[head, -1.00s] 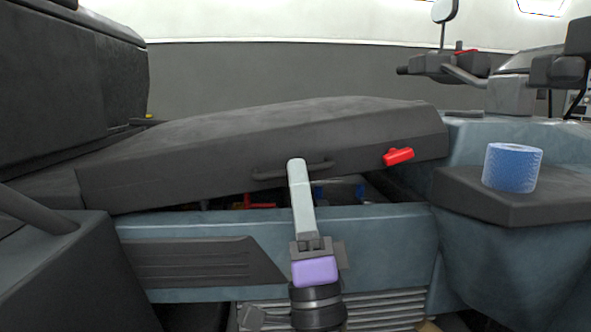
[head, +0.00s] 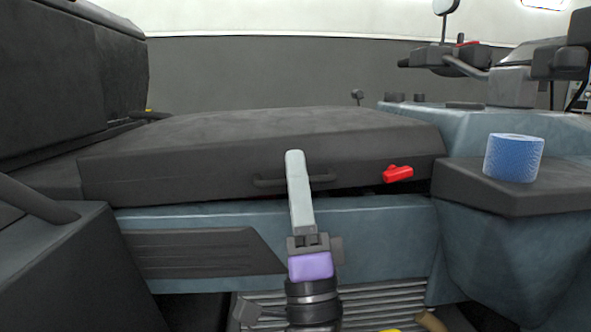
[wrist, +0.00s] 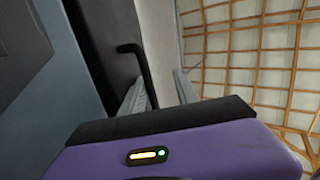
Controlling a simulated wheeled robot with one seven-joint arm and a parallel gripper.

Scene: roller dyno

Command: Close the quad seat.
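The quad seat (head: 200,165) is a dark grey padded lid, lying almost level on the blue-grey quad body (head: 380,222). A thin dark gap shows under its front edge toward the right. A black bar handle (head: 268,182) is on its front face, with a red latch (head: 397,174) to the right. My gripper (head: 295,156) is in front of the handle and hides part of it. In the wrist view my gripper's fingers (wrist: 160,92) stand apart, and the handle (wrist: 143,62) runs down between them, nearer the left finger. Contact cannot be told.
A blue tape roll (head: 513,158) stands on a dark ledge (head: 490,192) at the right. Handlebars (head: 465,62) rise at the back right. A dark padded backrest box (head: 75,80) is at the left, behind the seat. A dark bar (head: 40,205) is at the front left.

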